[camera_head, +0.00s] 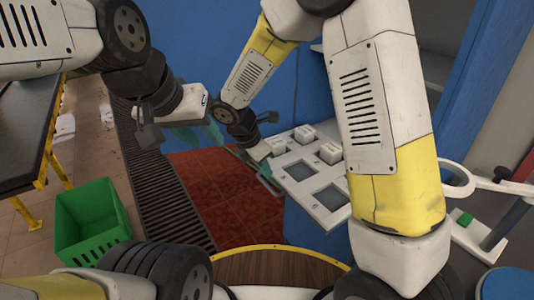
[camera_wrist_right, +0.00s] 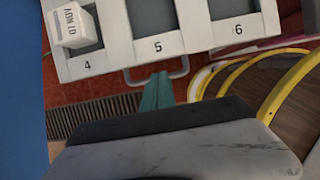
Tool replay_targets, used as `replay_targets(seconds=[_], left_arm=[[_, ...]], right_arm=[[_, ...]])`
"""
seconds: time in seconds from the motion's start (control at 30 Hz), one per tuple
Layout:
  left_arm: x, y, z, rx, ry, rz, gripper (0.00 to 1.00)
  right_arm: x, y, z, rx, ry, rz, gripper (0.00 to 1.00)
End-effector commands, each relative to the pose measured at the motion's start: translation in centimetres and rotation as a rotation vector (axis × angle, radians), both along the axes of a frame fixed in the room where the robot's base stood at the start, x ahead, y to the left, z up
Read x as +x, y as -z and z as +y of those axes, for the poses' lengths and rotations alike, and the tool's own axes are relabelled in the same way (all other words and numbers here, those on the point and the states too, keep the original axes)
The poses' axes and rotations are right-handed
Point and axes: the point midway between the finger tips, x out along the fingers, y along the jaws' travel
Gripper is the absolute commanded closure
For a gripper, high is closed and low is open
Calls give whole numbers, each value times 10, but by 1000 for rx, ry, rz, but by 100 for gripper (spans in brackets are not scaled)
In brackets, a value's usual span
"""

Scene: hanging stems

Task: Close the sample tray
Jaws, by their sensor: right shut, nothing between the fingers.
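The sample tray (camera_head: 315,181) is a pale panel with numbered slots, standing out beside the blue cabinet in the head view. Several white sample boxes (camera_head: 304,134) sit in slots; others are empty. In the right wrist view, a box (camera_wrist_right: 72,24) sits in slot 4, while 5 and 6 are empty. The tray's grey handle (camera_wrist_right: 181,69) is at its near edge. My right gripper (camera_wrist_right: 157,92) is shut and empty, its teal fingertips by the handle; contact is unclear. My left gripper (camera_head: 213,134) hangs left of the tray, apart from it; its finger gap is unclear.
A green crate (camera_head: 92,222) stands on the floor at left, near a dark bench (camera_head: 30,125) with yellow legs. A red mat (camera_head: 215,195) and floor grating (camera_head: 160,190) lie below. A white ring-shaped fixture (camera_head: 460,180) is right of my right arm.

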Motion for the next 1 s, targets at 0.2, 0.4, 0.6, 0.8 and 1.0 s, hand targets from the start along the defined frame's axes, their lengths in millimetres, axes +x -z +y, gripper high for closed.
replay_targets(seconds=[0.2,0.4,0.6,0.8,1.0], left_arm=[[0,0,0,0,0,0,64],[0,0,0,0,0,0,64],[0,0,0,0,0,0,64],[0,0,0,0,0,0,64],[0,0,0,0,0,0,64]], right_arm=[[8,35,-12,-2,2,3,100],[12,50,-17,1,3,0,100],[12,52,-18,1,3,0,100],[12,52,-18,2,4,-1,100],[19,52,-27,2,7,-1,100]])
